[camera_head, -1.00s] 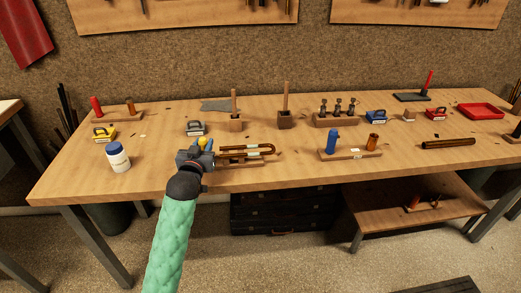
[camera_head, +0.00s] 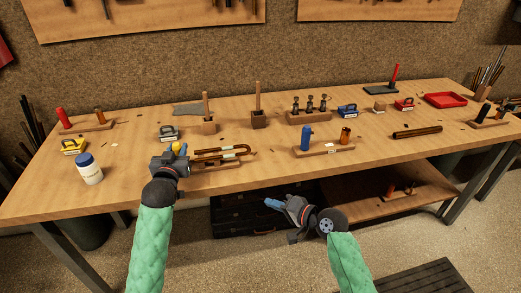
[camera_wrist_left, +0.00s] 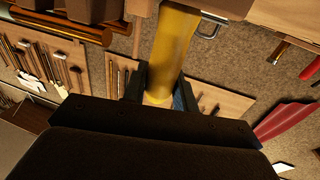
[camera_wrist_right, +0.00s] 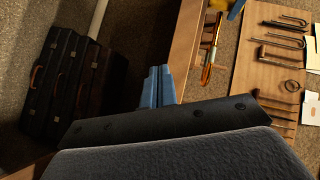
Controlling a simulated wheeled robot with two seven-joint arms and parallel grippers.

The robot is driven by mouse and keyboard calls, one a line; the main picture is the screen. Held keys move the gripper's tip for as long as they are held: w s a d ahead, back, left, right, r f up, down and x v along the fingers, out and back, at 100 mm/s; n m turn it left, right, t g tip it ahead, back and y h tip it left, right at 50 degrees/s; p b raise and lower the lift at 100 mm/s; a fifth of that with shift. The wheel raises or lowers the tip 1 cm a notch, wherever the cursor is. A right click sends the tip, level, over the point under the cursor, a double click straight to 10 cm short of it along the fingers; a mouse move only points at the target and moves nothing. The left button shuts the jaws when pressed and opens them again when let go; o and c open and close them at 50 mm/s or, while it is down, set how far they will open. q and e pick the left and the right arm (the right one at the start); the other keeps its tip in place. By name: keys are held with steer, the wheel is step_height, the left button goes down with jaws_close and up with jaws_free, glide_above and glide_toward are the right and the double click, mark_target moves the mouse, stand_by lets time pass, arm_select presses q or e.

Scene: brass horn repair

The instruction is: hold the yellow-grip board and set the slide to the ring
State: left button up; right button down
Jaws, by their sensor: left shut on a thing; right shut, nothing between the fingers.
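My left gripper (camera_head: 178,158) is shut on the yellow grip (camera_head: 177,147) of a small wooden board (camera_head: 218,166) near the bench's front edge. In the left wrist view the yellow grip (camera_wrist_left: 170,50) stands between the fingers. A brass U-shaped slide (camera_head: 232,151) with a pale band lies along this board, to the right of the grip. Whether the slide meets a ring is too small to tell. My right gripper (camera_head: 273,203) is shut and empty, in front of and below the bench edge. Its blue fingertips (camera_wrist_right: 158,86) are together in the right wrist view.
A board with blue and brown posts (camera_head: 324,151) stands right of the slide. A white jar with a blue lid (camera_head: 89,170) is at the left. Wooden blocks with upright sticks (camera_head: 257,118) stand behind. Dark cases (camera_head: 240,219) and a low shelf (camera_head: 385,205) lie under the bench.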

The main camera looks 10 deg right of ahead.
steer(key=m+t+y, duration=0.1)
steer(key=m+t, duration=0.1)
glide_toward(250, 150)
steer(key=s+a+v, duration=0.1)
steer(key=v, duration=0.3)
steer(key=shift+g, duration=0.8)
steer(key=w+d, duration=0.1)
steer(key=d, duration=0.1)
steer(key=w+d+r, duration=0.1)
steer(key=w+d, duration=0.2)
steer(key=d, duration=0.1)
steer(key=shift+w+d+r, duration=0.1)
steer(key=shift+w+r, duration=0.05)
steer(key=shift+r, duration=0.05)
steer(key=x, duration=1)
steer(key=shift+r, duration=0.15)
steer(key=shift+a+f, duration=0.25)
steer(key=shift+a, duration=0.9)
steer(key=shift+a+f, duration=0.2)
steer(key=shift+a, duration=0.6)
steer(key=shift+a+n+y, duration=0.3)
steer(key=shift+a, duration=1.25)
steer(key=shift+d, duration=0.1)
